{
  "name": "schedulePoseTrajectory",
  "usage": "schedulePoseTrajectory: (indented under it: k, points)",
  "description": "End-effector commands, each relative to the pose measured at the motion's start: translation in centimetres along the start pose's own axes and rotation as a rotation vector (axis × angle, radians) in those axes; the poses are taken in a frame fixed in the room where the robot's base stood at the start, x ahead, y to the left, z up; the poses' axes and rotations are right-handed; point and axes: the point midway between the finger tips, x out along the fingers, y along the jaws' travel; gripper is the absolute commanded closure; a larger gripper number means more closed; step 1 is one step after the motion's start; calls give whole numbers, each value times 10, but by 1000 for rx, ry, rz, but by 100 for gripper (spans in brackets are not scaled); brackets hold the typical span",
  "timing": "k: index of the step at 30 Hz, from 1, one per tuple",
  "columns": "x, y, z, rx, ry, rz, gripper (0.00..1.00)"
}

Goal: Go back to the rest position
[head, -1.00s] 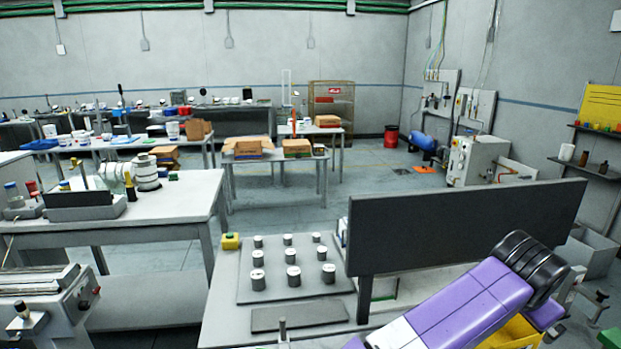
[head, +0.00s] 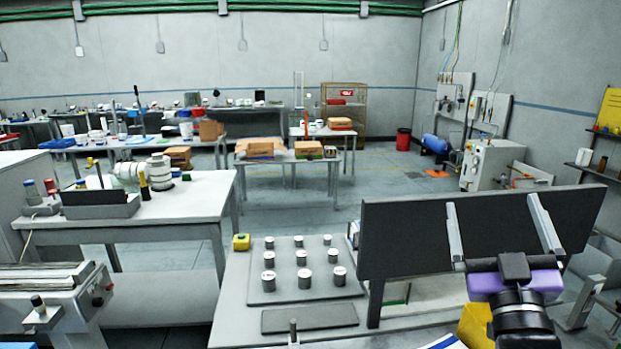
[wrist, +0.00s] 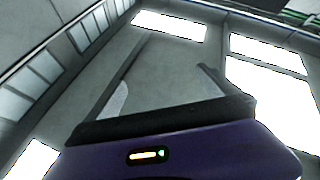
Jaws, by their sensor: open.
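My gripper (head: 491,200) is at the right of the head view, raised in front of the dark upright panel (head: 410,235). Its two pale fingers point up and stand wide apart, with nothing between them. Its purple hand sits below them, above my dark wrist. In the wrist view my gripper (wrist: 173,54) also shows open and empty. Behind the fingers there are only a grey surface and bright panels.
A machine (head: 65,300) stands at the left. Open floor (head: 290,212) lies beyond the bench.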

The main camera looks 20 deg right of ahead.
Motion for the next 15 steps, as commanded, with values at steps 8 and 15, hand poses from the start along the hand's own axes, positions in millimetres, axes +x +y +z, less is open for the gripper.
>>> schedulePoseTrajectory:
  k: [8, 15]
  points:
    - [-95, -71, 10, 45, 32, -302, 0]
    - [-194, -102, 23, 151, -42, -500, 0]
